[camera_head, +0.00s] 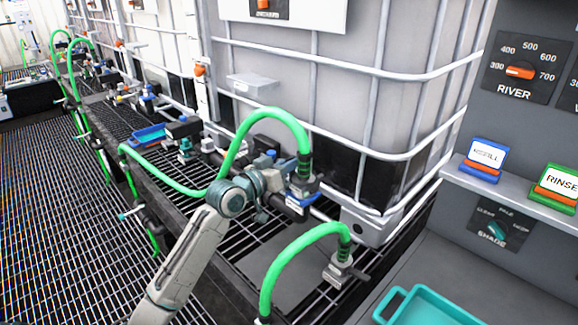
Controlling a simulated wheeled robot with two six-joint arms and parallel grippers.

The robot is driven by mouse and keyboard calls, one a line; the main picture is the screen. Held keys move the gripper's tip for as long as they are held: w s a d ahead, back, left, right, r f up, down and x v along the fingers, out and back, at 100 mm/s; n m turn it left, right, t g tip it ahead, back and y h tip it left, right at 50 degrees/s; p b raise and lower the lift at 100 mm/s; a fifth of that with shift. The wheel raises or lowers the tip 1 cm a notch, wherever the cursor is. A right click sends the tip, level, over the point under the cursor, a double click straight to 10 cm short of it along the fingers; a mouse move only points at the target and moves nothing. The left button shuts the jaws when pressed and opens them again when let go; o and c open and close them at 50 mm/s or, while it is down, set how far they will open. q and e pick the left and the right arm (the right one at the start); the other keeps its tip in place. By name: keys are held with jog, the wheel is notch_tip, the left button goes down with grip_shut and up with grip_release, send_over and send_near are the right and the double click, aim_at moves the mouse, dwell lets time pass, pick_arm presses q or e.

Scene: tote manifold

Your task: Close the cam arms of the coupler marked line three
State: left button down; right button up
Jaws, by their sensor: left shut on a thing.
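A grey coupler (306,184) with a green hose rising from its top stands on the manifold in front of the large caged tote. A blue part shows beside it. I cannot read a line number on it. My left gripper (291,198) is at this coupler's left side, shut on what looks like one of its cam arms; the fingertips and the held part are small and partly hidden. Another coupler (341,268) with a green hose stands nearer, at the right, with its arms sticking out. My right gripper is not in view.
The caged tote (320,85) stands close behind the coupler. A teal tray (425,308) lies at the lower right, below a panel with a blue REFILL sign (484,158) and a green RINSE sign (557,187). A blue tray (148,135) and more valves lie farther left. Green hoses arch around my arm.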

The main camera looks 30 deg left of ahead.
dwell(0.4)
pick_arm(q)
jog(key=c, duration=1.5)
grip_release()
